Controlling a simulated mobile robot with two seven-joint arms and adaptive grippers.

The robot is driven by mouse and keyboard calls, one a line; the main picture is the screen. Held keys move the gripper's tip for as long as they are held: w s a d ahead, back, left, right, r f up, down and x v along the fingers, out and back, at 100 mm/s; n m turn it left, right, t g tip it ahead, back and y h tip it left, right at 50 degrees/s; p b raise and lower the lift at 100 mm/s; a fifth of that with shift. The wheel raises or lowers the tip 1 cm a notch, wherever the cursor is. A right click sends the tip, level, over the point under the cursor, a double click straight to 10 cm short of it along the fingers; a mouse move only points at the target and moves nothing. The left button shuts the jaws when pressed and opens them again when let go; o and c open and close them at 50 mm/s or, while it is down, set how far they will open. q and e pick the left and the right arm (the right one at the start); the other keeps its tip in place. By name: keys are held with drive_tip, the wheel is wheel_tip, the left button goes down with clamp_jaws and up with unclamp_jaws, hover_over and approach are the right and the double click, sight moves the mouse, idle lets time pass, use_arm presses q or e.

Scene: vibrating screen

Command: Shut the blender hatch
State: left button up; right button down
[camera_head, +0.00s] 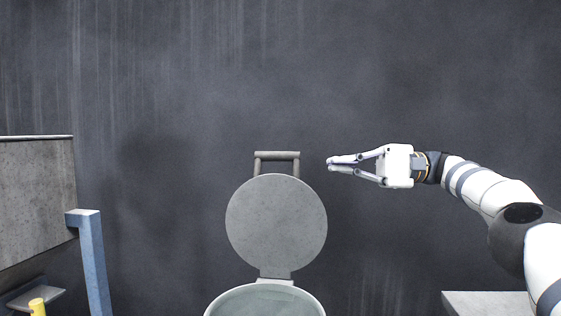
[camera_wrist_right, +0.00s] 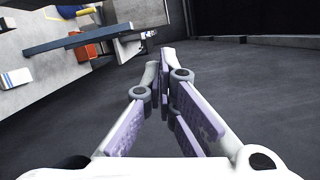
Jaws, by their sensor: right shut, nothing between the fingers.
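The blender hatch (camera_head: 276,226) is a round grey lid standing raised on its hinge, with a bar handle (camera_head: 277,155) at its upper edge. Below it, the round blender opening (camera_head: 264,302) shows at the bottom of the head view and is uncovered. My right gripper (camera_head: 331,162) is just right of the handle, apart from it, pointing left. Its fingers are together and empty; it also shows in the right wrist view (camera_wrist_right: 165,52). My left gripper is not in view.
A grey box-like machine part (camera_head: 36,200) with a blue post (camera_head: 92,262) stands at the left. A yellow cylinder (camera_head: 37,307) is at the lower left. A grey ledge (camera_head: 487,304) is at the lower right. The dark area around the handle is clear.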

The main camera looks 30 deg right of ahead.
sight(293, 161)
drive_tip(key=a+p, duration=0.1)
drive_tip(key=a, duration=0.2)
drive_tip(key=a+r+p, duration=0.1)
drive_tip(key=a, duration=0.3)
drive_tip(key=a+p, duration=0.1)
drive_tip(key=a, duration=0.2)
drive_tip(key=shift+w+a+r+p, duration=0.15)
drive_tip(key=shift+a+r+p, duration=0.15)
drive_tip(key=shift+r+p, duration=0.1)
drive_tip(key=shift+a+f, duration=0.25)
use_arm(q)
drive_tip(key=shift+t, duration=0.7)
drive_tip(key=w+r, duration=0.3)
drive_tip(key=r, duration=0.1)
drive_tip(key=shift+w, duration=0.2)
use_arm(e)
drive_tip(key=shift+f, duration=0.1)
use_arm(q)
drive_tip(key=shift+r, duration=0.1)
